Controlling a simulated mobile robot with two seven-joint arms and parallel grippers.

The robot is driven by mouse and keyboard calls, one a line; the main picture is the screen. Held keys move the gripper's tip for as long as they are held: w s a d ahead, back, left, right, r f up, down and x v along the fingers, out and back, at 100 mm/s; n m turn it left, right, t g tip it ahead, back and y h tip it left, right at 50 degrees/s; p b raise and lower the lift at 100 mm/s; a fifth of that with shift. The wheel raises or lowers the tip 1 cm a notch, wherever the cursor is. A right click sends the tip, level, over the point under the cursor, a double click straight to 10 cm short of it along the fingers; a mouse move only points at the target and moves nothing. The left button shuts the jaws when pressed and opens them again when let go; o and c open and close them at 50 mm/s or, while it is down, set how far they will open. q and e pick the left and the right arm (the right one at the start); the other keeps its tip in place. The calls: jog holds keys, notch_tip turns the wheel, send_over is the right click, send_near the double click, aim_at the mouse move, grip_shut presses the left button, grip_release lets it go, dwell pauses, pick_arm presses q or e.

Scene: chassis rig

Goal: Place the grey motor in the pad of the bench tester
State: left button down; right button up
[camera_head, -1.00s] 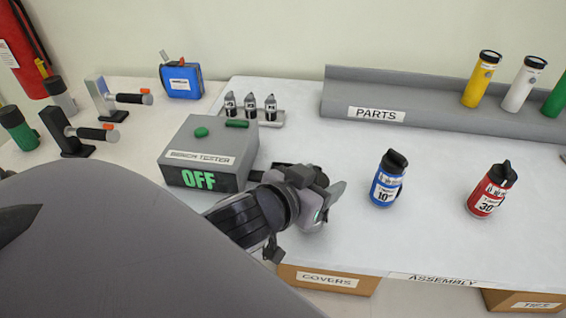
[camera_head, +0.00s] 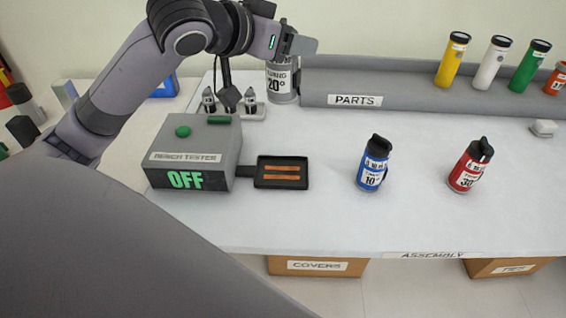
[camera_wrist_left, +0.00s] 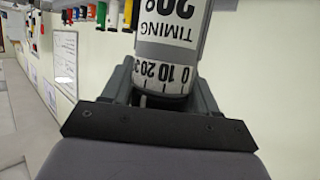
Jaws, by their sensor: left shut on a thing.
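The grey motor (camera_head: 282,84) has a label reading 20° and a dark top. It is upright at the back of the bench, by the left end of the parts rack. My left gripper (camera_head: 300,46) is shut on it near its top. In the left wrist view the motor (camera_wrist_left: 168,30) is between my fingers (camera_wrist_left: 160,95), with its timing scale showing. The bench tester (camera_head: 195,155) is a grey box reading OFF. Its pad (camera_head: 282,172) is a black tray with two copper strips, empty, on the tester's right. My right gripper is not in view.
A blue motor (camera_head: 374,163) and a red motor (camera_head: 470,165) stand on the bench to the right. Small parts on a stand (camera_head: 250,104) are behind the tester. The parts rack (camera_head: 400,85) runs along the back. The bench middle is clear.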

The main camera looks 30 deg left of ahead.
pick_arm(q)
notch_tip(320, 180, down, 20)
jog(key=b, duration=0.3)
jog(key=shift+r+b, duration=0.25)
jog(key=shift+b, duration=0.1)
jog(key=shift+c, duration=1.5)
grip_release()
jog(key=shift+f, duration=0.2)
jog(key=p+v, duration=0.7)
jog(key=v, duration=0.5)
jog(key=shift+r, duration=0.25)
